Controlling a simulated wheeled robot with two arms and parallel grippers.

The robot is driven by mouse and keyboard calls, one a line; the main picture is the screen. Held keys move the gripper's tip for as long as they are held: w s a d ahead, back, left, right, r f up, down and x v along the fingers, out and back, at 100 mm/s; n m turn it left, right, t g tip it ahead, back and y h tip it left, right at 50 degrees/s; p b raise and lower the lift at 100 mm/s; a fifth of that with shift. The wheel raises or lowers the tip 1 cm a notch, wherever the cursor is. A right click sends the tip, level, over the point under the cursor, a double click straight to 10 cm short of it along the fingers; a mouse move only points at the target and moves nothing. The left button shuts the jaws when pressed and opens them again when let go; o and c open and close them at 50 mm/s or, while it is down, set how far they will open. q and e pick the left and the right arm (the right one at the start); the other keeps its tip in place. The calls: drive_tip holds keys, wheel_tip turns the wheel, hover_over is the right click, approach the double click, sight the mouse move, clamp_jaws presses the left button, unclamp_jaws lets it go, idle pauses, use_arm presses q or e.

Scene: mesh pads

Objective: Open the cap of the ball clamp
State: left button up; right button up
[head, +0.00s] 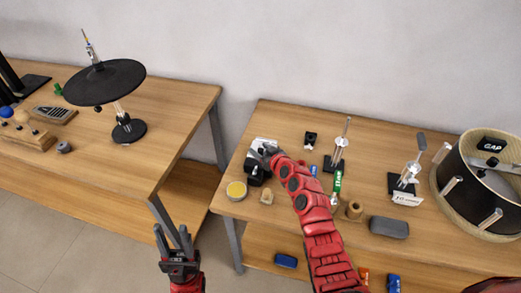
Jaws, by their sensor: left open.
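I cannot tell for sure which item is the ball clamp. A small black and silver device (255,170) stands at the left back of the right table, and my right gripper (266,152) is over it. The red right arm reaches up to it from the lower right. The gripper's fingers blend into the dark device, so contact and finger opening cannot be made out. No separate cap can be picked out. My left gripper (172,234) is open and empty, fingers pointing up, in front of the gap between the tables.
The right table (262,222) holds a yellow-topped round tin (236,190), a grey case (389,227), two upright metal stands (338,150) (409,175) and a large drum (480,185). The left table (175,120) bears a black cymbal on a stand (104,82). A blue item (286,261) lies on the lower shelf.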

clamp_jaws()
idle(1.2)
